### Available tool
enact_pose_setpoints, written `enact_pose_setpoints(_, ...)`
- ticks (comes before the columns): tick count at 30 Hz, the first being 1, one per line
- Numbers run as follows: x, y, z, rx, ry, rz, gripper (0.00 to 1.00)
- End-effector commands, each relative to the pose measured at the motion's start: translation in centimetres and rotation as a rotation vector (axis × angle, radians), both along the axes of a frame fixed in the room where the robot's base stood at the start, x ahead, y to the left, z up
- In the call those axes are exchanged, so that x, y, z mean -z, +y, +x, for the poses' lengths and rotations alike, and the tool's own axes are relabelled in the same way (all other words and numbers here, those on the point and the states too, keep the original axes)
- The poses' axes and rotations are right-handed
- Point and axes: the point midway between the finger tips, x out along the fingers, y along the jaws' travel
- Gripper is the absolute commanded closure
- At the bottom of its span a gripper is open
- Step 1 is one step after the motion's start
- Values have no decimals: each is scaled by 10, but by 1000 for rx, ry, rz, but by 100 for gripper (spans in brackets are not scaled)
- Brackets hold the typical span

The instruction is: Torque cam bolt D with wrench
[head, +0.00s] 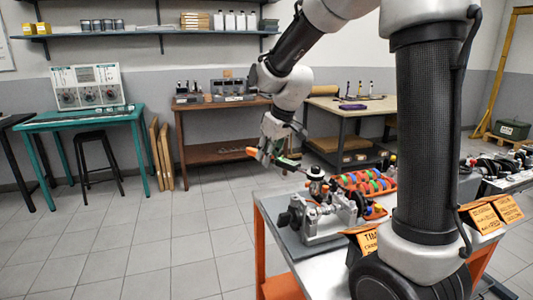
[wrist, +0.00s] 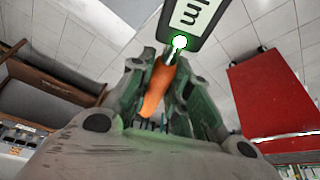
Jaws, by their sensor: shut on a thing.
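My gripper (head: 268,146) is shut on the torque wrench, with its fingers on both sides of the orange handle (wrist: 157,88) in the wrist view. In the head view the orange handle end (head: 251,151) sticks out to the left, and the dark shaft (head: 288,161) runs right toward the engine assembly. The grey metal engine assembly (head: 322,219) stands on the cart below and right of my gripper. I cannot make out cam bolt D or whether the wrench touches it.
The cart (head: 262,237) has orange legs. An orange tray (head: 389,186) with red, green and blue parts lies behind the assembly. Orange label cards (head: 368,242) stand at the front.

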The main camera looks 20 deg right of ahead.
Motion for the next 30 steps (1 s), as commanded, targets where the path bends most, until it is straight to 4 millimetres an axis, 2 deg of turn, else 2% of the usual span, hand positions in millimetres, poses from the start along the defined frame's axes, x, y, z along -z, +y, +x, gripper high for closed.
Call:
enact_pose_setpoints(11,8,0,-4,-27,0,-1,100)
enact_pose_setpoints(30,51,0,-4,-26,2,-1,100)
